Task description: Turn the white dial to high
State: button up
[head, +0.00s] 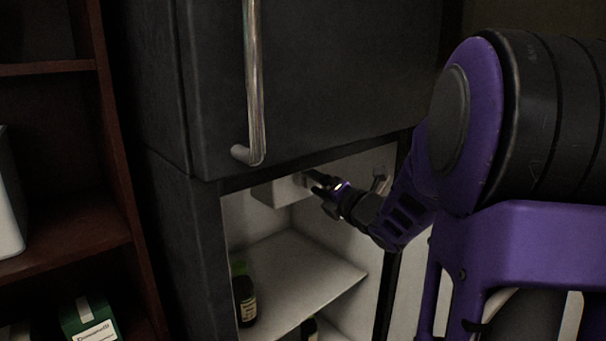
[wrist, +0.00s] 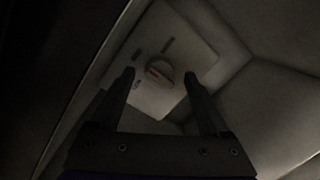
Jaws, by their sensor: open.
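In the head view the pale control box (head: 283,190) sits under the top of the open fridge compartment. My gripper (head: 312,184) reaches to its right end there, and the dial is hidden.
A white shelf (head: 300,270) lies below the control box, with a dark green-capped bottle (head: 244,298) on it. The closed dark upper door with a metal handle (head: 255,80) is just above. A wooden shelf unit (head: 110,190) stands at the left.

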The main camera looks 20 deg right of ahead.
jog(key=shift+w+a, duration=0.1)
jog(key=shift+w, duration=0.25)
jog(key=shift+c, duration=0.2)
grip_shut()
jog(key=shift+r, duration=0.1)
